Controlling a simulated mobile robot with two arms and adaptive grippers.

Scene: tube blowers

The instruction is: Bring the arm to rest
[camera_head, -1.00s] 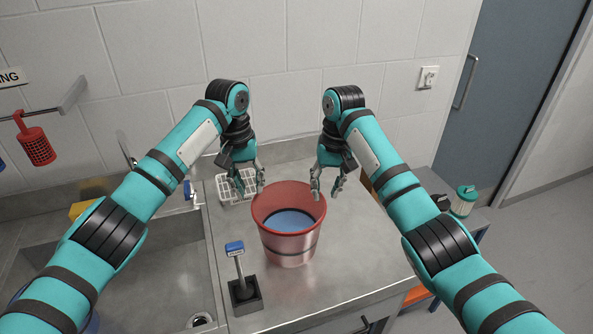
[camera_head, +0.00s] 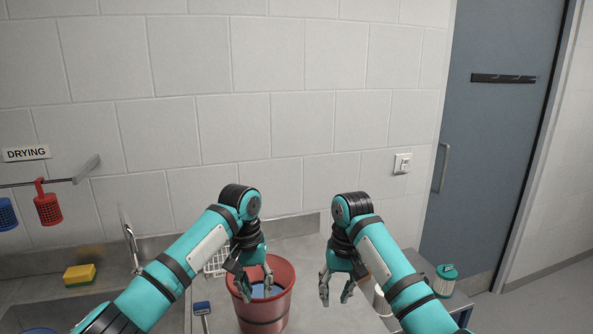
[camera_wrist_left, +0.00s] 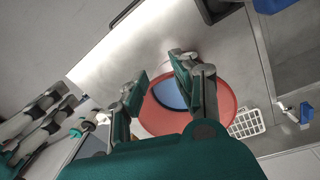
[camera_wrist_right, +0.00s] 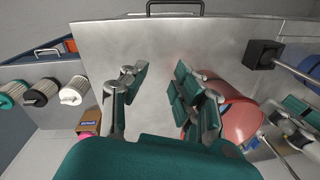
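My left gripper (camera_head: 254,276) hangs with fingers pointing down over the red bucket (camera_head: 283,276) in the head view. In the left wrist view its fingers (camera_wrist_left: 155,72) are apart with nothing between them, and the bucket (camera_wrist_left: 233,95) with its blue content lies below. My right gripper (camera_head: 337,290) hangs to the right of the bucket. In the right wrist view its fingers (camera_wrist_right: 160,82) are apart and empty above the bare steel counter, with the bucket (camera_wrist_right: 238,118) beside them. Both arms are raised and bent.
The sink with a tap (camera_head: 131,245) and a sponge (camera_head: 80,274) is at left. A teal-lidded filter (camera_head: 445,280) stands at right. Baskets (camera_head: 47,207) hang on the wall.

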